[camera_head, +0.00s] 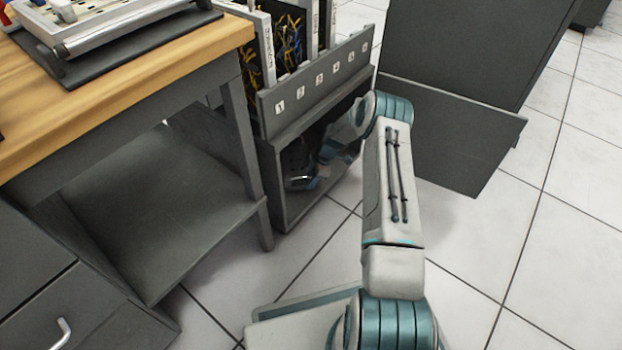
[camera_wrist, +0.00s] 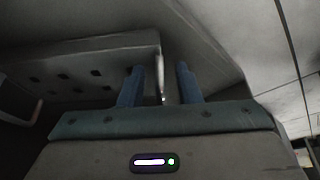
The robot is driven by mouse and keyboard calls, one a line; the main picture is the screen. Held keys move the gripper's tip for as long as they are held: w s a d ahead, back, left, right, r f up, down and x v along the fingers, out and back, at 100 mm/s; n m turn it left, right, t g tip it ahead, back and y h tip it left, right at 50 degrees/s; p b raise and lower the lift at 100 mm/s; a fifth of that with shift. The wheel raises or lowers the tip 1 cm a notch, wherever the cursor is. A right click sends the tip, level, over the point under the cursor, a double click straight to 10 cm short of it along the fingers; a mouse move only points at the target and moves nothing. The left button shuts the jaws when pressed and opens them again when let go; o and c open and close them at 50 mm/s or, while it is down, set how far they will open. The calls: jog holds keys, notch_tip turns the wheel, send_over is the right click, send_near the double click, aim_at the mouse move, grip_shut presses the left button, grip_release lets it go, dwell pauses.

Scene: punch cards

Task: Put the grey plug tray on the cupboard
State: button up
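A grey tray with rows of dark holes (camera_wrist: 75,78), which looks like the plug tray, fills the left of the wrist view. My gripper (camera_wrist: 160,86) has its two blue fingers apart, with the tray's thin end edge between them. Gaps show on both sides of that edge, so the fingers appear not to press on it. In the head view my arm reaches down into the open lower bay of the numbered rack (camera_head: 318,88). My fingertips and most of the tray are hidden there in shadow. A dark grey cabinet (camera_head: 460,45), possibly the cupboard, stands at the upper right.
The rack's upper part holds boards with blue and yellow wires (camera_head: 288,40). A wood-topped bench (camera_head: 130,70) with a lower shelf stands left and carries a white device on a dark mat. A dark panel (camera_head: 450,135) juts out beside my arm. Tiled floor is clear at right.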

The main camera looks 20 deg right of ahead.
jog(key=p+v, duration=0.3)
jog(key=v, duration=0.4)
jog(key=shift+r, duration=0.3)
jog(key=shift+d, duration=0.15)
